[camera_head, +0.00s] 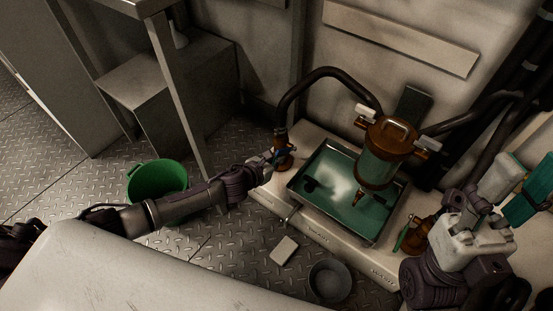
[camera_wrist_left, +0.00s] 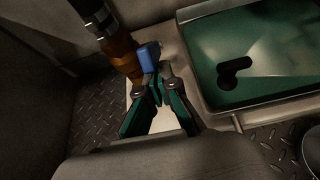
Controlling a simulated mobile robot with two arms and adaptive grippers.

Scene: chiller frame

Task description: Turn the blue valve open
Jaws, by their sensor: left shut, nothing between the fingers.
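The blue valve has a small blue handle (camera_wrist_left: 149,56) on a brown-orange valve body (camera_wrist_left: 122,52) under a black hose. In the head view the valve body (camera_head: 284,152) stands at the left end of the pale base, under the curved hose. My left gripper (camera_head: 270,158) reaches it from the left. In the left wrist view its fingers (camera_wrist_left: 157,77) are shut with nothing held, their tips right at the near side of the blue handle; I cannot tell if they touch it. My right arm is at the right edge, with teal parts (camera_head: 524,206) that seem to be its gripper; its opening is unclear.
A metal tray (camera_head: 375,238) with green liquid lies beside the valve, a brown-capped glass vessel (camera_head: 380,160) above it. A green-handled valve (camera_head: 403,236) is at the right. A green bucket (camera_head: 150,170), grey bowl (camera_head: 330,281) and pale block (camera_head: 284,250) are on the floor.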

